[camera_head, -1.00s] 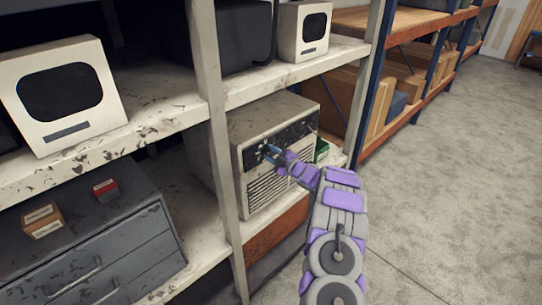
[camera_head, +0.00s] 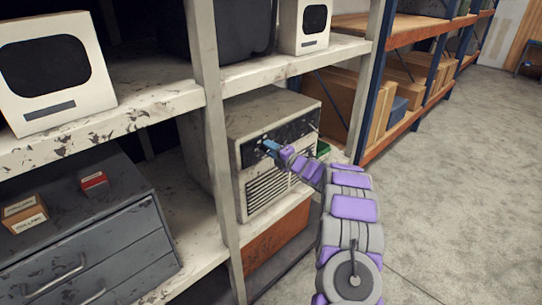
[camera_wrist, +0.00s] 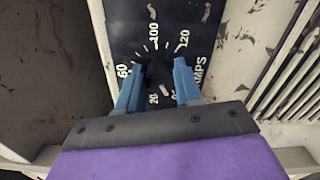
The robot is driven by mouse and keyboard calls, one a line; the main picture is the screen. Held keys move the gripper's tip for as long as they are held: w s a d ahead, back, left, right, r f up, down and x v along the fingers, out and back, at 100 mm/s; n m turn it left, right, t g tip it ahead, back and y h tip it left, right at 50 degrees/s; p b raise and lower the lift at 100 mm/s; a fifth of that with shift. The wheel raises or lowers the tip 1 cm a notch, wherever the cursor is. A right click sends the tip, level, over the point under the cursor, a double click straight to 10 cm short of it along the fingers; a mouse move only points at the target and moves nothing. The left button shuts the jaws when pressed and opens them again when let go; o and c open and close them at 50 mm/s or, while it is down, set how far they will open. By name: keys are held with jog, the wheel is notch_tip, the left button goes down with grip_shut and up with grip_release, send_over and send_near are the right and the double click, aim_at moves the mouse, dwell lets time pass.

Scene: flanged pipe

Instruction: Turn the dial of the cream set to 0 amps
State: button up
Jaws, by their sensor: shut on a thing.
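My gripper (camera_head: 269,146) reaches the left part of that panel. In the wrist view, my gripper's blue fingers (camera_wrist: 158,72) stand on either side of the small black dial (camera_wrist: 156,72) and are shut on it. White ticks and numbers ring the dial: 60, 100, 120 and 20 are readable, with AMPS at the right. The dial's pointer cannot be made out, and the fingers hide part of the scale.
A shelf post (camera_head: 214,130) stands just left of the set. A green object (camera_head: 323,149) lies at its right. A grey drawer cabinet (camera_head: 90,235) with small boxes is at the lower left. Open floor (camera_head: 460,190) lies to the right.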

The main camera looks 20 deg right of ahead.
jog(key=shift+s+f+n+b, duration=0.1)
jog(key=shift+f+n+b, duration=0.25)
jog(key=shift+f+n, duration=0.1)
jog(key=o, duration=1)
jog(key=shift+o, duration=0.2)
jog(key=shift+r, duration=0.2)
jog(key=shift+r, duration=0.1)
jog(key=p+v, duration=0.2)
jog(key=v, duration=1.5)
jog(key=shift+s+d, duration=0.1)
